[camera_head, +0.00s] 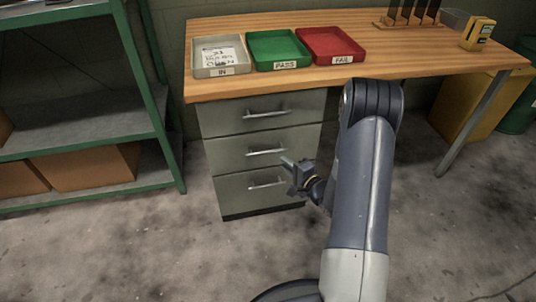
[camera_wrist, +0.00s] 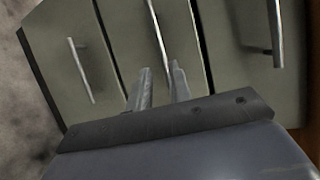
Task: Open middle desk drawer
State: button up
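The desk's grey drawer unit has three stacked drawers, all closed. The middle drawer (camera_head: 235,156) has a horizontal bar handle (camera_head: 265,151). My gripper (camera_head: 288,164) is in front of the unit, just below and right of that handle's right end. In the wrist view, which is turned sideways, the middle drawer (camera_wrist: 125,30) is the central strip. Its handle (camera_wrist: 157,30) runs down toward the gap between my two fingers (camera_wrist: 161,76). The fingers are apart with nothing held. Whether they touch the handle cannot be told.
The top drawer handle (camera_head: 266,113) and bottom drawer handle (camera_head: 267,183) are close by. The wooden desktop (camera_head: 225,88) overhangs above, bearing grey, green and red trays. A green shelf (camera_head: 150,90) stands left. The floor in front is clear.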

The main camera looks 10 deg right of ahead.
aim_at(270, 152)
jog(key=b+x, duration=0.2)
jog(key=x, duration=0.8)
jog(key=shift+c, duration=0.3)
grip_shut()
